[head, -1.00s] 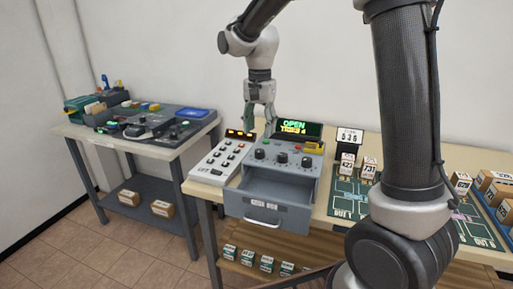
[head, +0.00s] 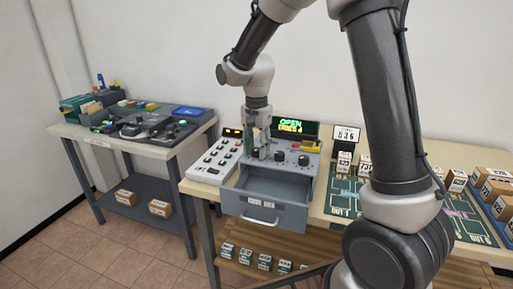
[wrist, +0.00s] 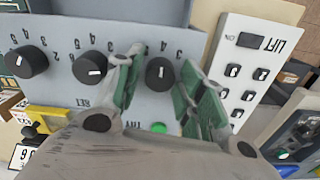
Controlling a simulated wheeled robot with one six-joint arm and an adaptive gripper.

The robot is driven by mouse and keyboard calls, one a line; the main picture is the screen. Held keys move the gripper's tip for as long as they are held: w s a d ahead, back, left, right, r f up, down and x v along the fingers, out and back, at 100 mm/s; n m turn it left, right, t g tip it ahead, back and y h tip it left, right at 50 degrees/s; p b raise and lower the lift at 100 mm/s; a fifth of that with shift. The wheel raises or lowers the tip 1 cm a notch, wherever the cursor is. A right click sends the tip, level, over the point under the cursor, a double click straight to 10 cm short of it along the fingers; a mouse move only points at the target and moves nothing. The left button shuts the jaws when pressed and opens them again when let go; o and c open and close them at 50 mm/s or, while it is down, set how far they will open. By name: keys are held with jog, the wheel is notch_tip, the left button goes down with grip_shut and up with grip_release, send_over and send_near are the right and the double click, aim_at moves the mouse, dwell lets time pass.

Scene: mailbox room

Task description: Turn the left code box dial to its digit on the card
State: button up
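The grey code box (head: 306,172) stands on the wooden table with its drawer (head: 262,212) pulled out. Its left dial (wrist: 160,71) is black with a white mark and is the rightmost of the three in the wrist view. The middle dial (head: 280,157) and right dial (head: 303,160) show beside it. My gripper (head: 256,153) is down at the left dial. In the wrist view my gripper (wrist: 158,85) is open, its green-padded fingers on either side of the dial with gaps visible. The card (head: 346,135) behind shows three digits, seemingly 536.
A display (head: 291,127) behind the box reads OPEN and TRIES 4. A white keypad (head: 214,161) stands close to the left of the box. A yellow part (head: 305,147) lies at its back right. Numbered boxes (head: 344,162) stand farther right.

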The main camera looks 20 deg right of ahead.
jog(key=c, duration=0.6)
jog(key=shift+o, duration=0.2)
jog(key=shift+n, duration=0.3)
jog(key=n, duration=0.3)
jog(key=shift+n, duration=2)
jog(key=o, duration=1.1)
jog(key=shift+c, duration=0.2)
